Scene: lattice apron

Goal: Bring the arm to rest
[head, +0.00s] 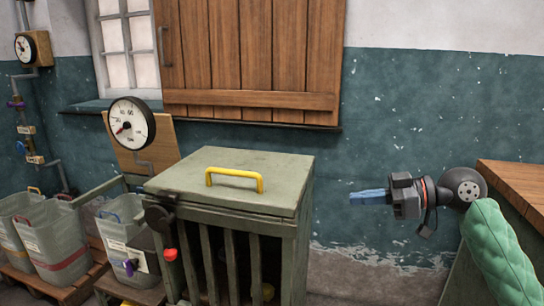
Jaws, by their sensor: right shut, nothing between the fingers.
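My right gripper (370,197) comes in from the right edge and points left. Its blue fingers are together with nothing between them. It hangs in the air in front of the teal wall, to the right of the green slatted cabinet and apart from it. My right arm shows behind it at the lower right, in a green padded sleeve. My left gripper is not in the head view.
The green cabinet (180,176) has a yellow handle (233,180) on its lid. A round gauge (130,124) stands behind it. Grey buckets (52,243) stand at left. A wooden-topped counter (517,181) is at right. A wooden shutter (250,50) hangs above.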

